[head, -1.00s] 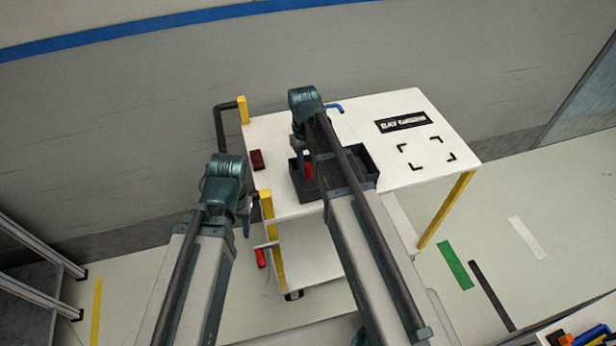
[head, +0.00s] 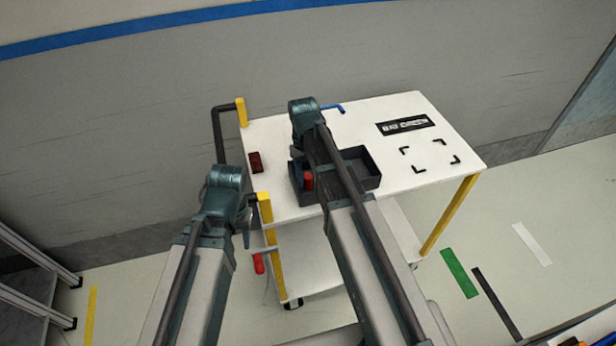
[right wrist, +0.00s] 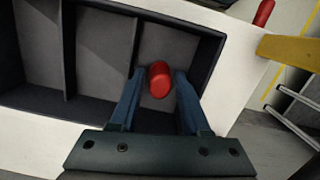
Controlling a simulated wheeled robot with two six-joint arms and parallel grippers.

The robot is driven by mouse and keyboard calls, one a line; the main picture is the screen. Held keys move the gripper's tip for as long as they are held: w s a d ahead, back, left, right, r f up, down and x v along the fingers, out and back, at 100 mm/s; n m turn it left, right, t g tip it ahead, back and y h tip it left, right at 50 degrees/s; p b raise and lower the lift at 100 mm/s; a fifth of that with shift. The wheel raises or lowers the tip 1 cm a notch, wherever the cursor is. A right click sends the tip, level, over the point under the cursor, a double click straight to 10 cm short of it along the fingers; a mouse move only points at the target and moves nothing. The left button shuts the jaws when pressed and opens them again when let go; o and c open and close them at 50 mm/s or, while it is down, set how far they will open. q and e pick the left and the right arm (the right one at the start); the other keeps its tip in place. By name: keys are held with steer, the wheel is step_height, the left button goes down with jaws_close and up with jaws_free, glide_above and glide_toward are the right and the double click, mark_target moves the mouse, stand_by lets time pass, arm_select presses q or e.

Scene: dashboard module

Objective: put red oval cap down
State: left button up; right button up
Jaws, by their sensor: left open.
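The red oval cap (head: 308,181) is at the dark divided tray (head: 371,167) on the white cart top. In the right wrist view the cap (right wrist: 159,80) sits between the two blue fingers of my right gripper (right wrist: 157,93), with a gap on each side. The fingers are open and lie over the right compartment in that view. Whether the cap touches the tray floor cannot be told. In the head view my right arm partly hides the tray. My left gripper (head: 246,232) is open and empty, beside the cart's left yellow post.
A dark red block (head: 255,162) lies left of the tray. A blue hooked piece (head: 332,108) is behind it. A second red piece (head: 259,263) is low by the left yellow post (head: 266,208). The cart top (head: 450,150) is clear at right, around the black corner marks.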

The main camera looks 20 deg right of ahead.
step_height(320, 180, up, 12)
steer(key=w+p, duration=0.1)
steer(key=p, duration=1.1)
steer(key=s+a, duration=0.5)
steer(key=s, duration=0.3)
steer(key=s+a+n+t+h, duration=0.1)
steer(key=s+a, duration=0.4)
steer(key=s, duration=0.3)
steer(key=shift+s+a+n, duration=0.15)
steer(key=shift+a+n, duration=0.1)
steer(key=shift+n, duration=0.05)
step_height(320, 180, down, 3)
steer(key=b, duration=0.2)
steer(key=shift+r+b, duration=0.2)
steer(key=shift+b, duration=0.1)
steer(key=shift+a, duration=0.1)
